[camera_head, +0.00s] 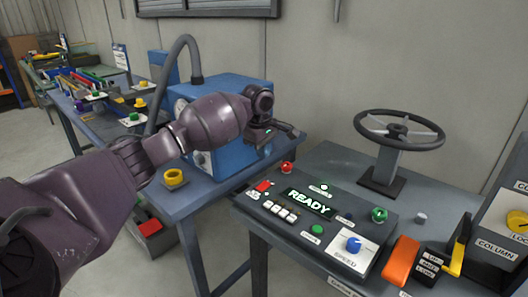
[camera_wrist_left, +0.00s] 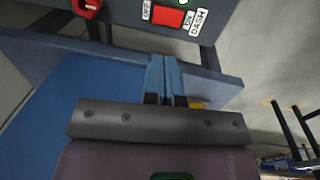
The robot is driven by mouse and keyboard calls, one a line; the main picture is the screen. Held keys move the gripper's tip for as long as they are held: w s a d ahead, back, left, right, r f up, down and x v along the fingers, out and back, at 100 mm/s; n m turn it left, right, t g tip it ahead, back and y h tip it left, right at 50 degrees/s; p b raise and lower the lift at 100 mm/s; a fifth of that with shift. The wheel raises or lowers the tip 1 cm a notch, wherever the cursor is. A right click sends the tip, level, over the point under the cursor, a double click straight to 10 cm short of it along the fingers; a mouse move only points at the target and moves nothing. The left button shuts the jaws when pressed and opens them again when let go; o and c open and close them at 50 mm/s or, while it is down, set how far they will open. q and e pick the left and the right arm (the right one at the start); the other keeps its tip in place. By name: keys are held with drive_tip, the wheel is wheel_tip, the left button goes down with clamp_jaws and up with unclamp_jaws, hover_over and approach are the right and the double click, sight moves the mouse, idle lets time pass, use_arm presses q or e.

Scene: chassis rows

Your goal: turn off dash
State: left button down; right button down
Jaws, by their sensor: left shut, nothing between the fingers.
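The dash panel (camera_head: 235,205) is a dark console on the grey table, with a lit display (camera_head: 309,202) reading READY. A red switch (camera_head: 263,186) sits at its left end. In the left wrist view the red switch (camera_wrist_left: 168,18) lies between labels reading OFF and DASH ON; I cannot tell which way it is set. My left gripper (camera_head: 290,131) is shut and empty, in the air behind and above the panel's left end. In the left wrist view its closed blue-grey fingers (camera_wrist_left: 163,62) point toward the switch, apart from it in the picture.
A red knob (camera_head: 287,168) stands at the panel's back edge, close to the switch. White buttons (camera_head: 279,211), a green knob (camera_head: 379,214) and a blue dial (camera_head: 353,244) are also on it. A steering wheel (camera_head: 399,130) stands behind. A blue box (camera_head: 226,160) is beside my left arm.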

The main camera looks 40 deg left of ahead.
sight(266, 183)
use_arm(q)
drive_tip(key=f+b, duration=0.1)
drive_tip(key=f, duration=0.5)
drive_tip(key=w+f+b, duration=0.1)
drive_tip(key=f, duration=0.2)
drive_tip(key=shift+f+b, duration=0.25)
drive_tip(key=shift+b, duration=0.05)
drive_tip(key=shift+w+f, duration=0.2)
drive_tip(key=shift+f, duration=0.45)
drive_tip(key=shift+r, duration=0.1)
